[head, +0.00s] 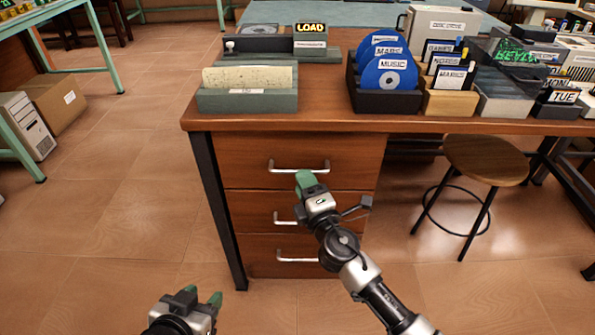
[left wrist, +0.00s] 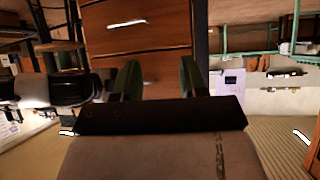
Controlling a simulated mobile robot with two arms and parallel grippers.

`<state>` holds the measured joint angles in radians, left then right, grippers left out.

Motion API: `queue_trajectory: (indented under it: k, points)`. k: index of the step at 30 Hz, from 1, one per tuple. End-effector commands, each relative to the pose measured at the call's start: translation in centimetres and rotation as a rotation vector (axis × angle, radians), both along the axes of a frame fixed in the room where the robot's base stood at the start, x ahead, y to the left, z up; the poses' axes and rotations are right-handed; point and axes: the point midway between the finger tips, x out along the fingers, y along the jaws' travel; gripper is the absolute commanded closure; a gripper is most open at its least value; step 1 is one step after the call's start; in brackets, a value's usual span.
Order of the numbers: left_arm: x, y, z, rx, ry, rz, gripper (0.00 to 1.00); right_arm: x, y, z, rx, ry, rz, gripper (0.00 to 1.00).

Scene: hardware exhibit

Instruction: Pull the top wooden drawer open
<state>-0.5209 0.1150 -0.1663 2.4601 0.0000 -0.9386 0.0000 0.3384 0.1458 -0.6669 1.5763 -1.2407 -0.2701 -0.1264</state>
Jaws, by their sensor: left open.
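The top wooden drawer (head: 255,150) is in the desk's left pedestal. Its front looks flush with the pedestal, and it has a silver bar handle (head: 285,167). My right gripper (head: 306,180) is at the right half of this handle, its green fingertip overlapping the bar. I cannot tell whether its jaws are closed around the bar. My left gripper (head: 203,297) is low in front of the desk, open and empty. In the left wrist view, its two green fingers (left wrist: 158,80) are spread apart, with a drawer front and handle (left wrist: 127,23) beyond them.
Two more drawers with handles are below: the middle drawer (head: 245,208) and the bottom drawer (head: 255,255). The desk top (head: 325,120) carries disc holders, boxes and trays. A round stool (head: 485,160) stands right of the drawers.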

Motion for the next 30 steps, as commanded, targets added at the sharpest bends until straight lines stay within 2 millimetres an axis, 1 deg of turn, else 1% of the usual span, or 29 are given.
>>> queue_trajectory:
  k: [1,3,7,11,18,19,26,30]
  points:
    - [0.2,-0.1,0.1,-0.004,-0.017,-0.001,0.57,0.9,0.4,0.2,0.001,-0.002,0.001,0.63]
    - [0.5,-0.2,0.3,-0.01,-0.043,-0.003,0.57,1.8,0.8,0.3,0.0,-0.001,0.001,0.63]
    - [0.9,-0.5,0.8,-0.022,-0.093,-0.007,0.57,3.0,1.4,0.5,0.001,0.0,0.001,0.63]
    - [1.1,-0.6,1.2,-0.027,-0.117,-0.009,0.57,3.6,1.5,0.6,0.0,0.001,0.001,0.63]
    - [1.2,-0.6,1.2,-0.028,-0.121,-0.009,0.57,3.6,1.6,0.6,0.0,0.001,0.001,0.63]
    - [1.2,-0.6,1.2,-0.028,-0.121,-0.009,0.57,3.6,1.6,0.6,0.0,0.001,0.001,0.65]
    - [1.2,-0.6,1.2,-0.028,-0.12,-0.009,0.57,3.6,1.6,0.6,0.0,0.002,0.0,1.0]
    - [1.2,-0.6,1.2,-0.029,-0.119,-0.009,0.57,3.6,1.6,0.6,0.0,0.002,0.0,1.0]
